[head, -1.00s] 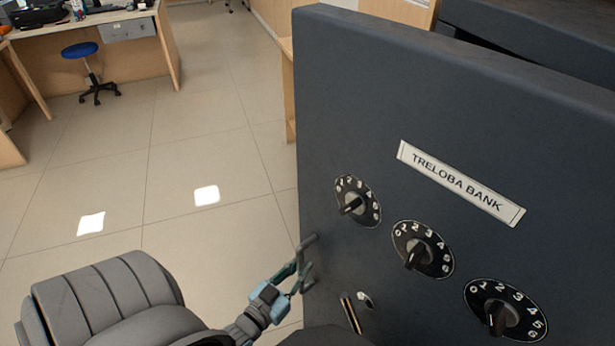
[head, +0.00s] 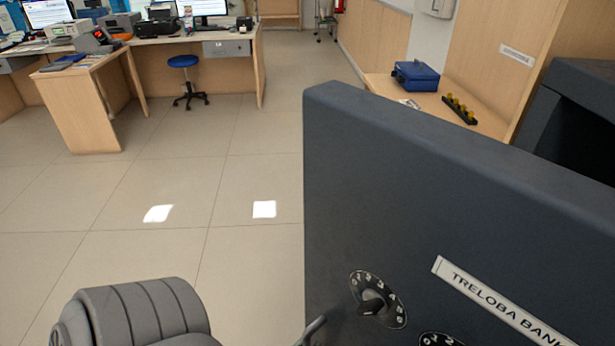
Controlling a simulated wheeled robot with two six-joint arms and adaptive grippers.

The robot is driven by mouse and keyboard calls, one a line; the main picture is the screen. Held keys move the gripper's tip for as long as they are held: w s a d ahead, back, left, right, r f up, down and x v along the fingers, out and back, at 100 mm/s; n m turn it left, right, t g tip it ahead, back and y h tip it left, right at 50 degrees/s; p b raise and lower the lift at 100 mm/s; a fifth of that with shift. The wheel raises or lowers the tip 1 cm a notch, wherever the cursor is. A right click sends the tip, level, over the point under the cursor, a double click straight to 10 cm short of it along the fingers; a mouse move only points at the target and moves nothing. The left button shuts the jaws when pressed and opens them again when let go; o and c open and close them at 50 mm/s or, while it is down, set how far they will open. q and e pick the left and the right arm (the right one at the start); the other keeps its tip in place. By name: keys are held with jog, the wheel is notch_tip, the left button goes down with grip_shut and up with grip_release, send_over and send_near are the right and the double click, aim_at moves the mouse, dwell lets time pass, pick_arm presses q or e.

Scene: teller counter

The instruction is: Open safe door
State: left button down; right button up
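The dark grey safe door (head: 400,190) fills the lower right of the head view and stands swung open, apart from the safe body (head: 590,110) behind it at the right edge. The safe's dark inside shows in part. The door's face bears a TRELOBA BANK label (head: 505,303) and a numbered dial (head: 377,299). A second dial is cut off by the bottom edge. Only a finger of my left gripper (head: 314,328) shows, beside the door's left edge at the bottom; whether it touches is unclear. The rest of that gripper is out of frame. My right gripper is not in view.
A wooden counter behind the door holds a blue cash box (head: 416,75) and a black rack (head: 459,109). Desks with monitors and a blue stool (head: 183,62) stand at the back left. The tiled floor (head: 230,180) left of the door is clear.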

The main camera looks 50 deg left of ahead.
pick_arm(q)
jog(key=c, duration=1.6)
grip_release()
jog(key=shift+o, duration=0.2)
send_near(321, 311)
jog(key=w, duration=0.3)
jog(key=w+a, duration=0.1)
jog(key=w, duration=0.1)
